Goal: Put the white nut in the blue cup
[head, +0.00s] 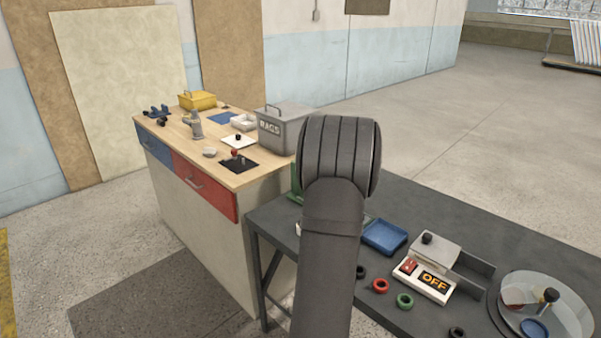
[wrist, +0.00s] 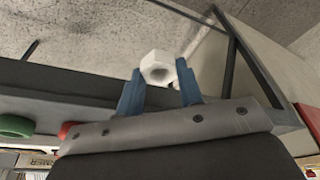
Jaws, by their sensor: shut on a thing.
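The white nut (wrist: 156,66) is a six-sided piece with a hole, held between the blue fingertips of my gripper (wrist: 160,76) in the wrist view. My gripper is shut on it. In the head view my own arm hides the gripper. No plain blue cup is clear to me. A small round blue dish (head: 535,329) sits on a clear round plate at the lower right. A square blue tray (head: 384,237) lies on the dark bench just right of my arm.
The dark bench (head: 470,222) also holds a black ring, a red ring (head: 380,286), a green ring (head: 404,301) and a white switch box reading OFF (head: 428,280). A wooden workbench (head: 183,140) with a grey RAGS box (head: 279,130) stands at the left.

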